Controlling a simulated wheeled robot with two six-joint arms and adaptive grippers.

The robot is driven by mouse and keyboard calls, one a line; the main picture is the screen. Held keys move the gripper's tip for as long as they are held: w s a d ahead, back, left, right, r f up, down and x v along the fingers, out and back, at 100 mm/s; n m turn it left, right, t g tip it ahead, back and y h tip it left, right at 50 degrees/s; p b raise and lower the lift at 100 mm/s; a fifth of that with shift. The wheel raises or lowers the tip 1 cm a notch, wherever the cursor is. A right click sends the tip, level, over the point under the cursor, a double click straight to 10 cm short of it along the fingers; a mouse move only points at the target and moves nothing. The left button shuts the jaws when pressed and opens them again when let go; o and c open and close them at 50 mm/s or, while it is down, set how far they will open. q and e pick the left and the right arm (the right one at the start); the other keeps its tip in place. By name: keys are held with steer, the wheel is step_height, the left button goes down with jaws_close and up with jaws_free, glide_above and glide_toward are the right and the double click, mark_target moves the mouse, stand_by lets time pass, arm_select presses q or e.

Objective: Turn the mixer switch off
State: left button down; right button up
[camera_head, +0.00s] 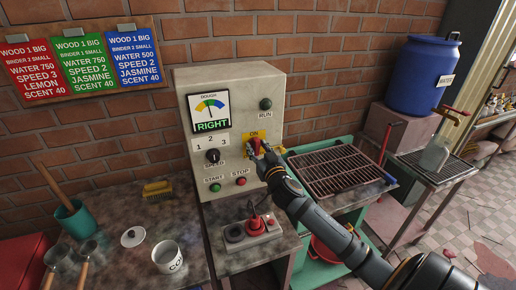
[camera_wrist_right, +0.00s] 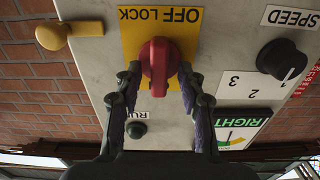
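The mixer switch is a red rotary knob on a yellow plate on the grey control panel (camera_head: 230,82). In the right wrist view the red knob (camera_wrist_right: 158,66) stands out from the yellow plate (camera_wrist_right: 130,36), whose "OFF LOCK" label appears upside down; its raised grip runs up and down the picture. My right gripper (camera_head: 260,150) is at the switch and mostly hides it in the head view. In the right wrist view the right gripper's fingers (camera_wrist_right: 160,80) are apart, one on each side of the knob; firm contact is not clear. My left gripper is not in view.
Near the switch are a speed knob (camera_head: 213,156), a green start button (camera_head: 215,187), a red stop button (camera_head: 241,181) and a dark green run lamp (camera_head: 265,104). The dough display (camera_head: 210,111) reads "RIGHT". A wire rack (camera_head: 340,170) lies right of the panel.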

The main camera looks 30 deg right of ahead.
jaws_close()
stand_by(0.3)
steer(key=n+p, duration=0.1)
steer(key=n, duration=0.4)
steer(key=shift+a, duration=0.1)
steer(key=n+p, duration=0.1)
steer(key=n, duration=0.3)
steer(key=shift+a+p, duration=0.1)
steer(key=shift+p, duration=0.25)
steer(key=n+p, duration=0.1)
steer(key=n, duration=0.4)
steer(key=shift+f+p, duration=0.1)
steer(key=shift+p, duration=0.2)
steer(key=shift+f+n+p, duration=0.2)
steer(key=shift+n+p, duration=0.5)
steer(key=shift+n, duration=1.1)
steer(key=shift+f, duration=0.1)
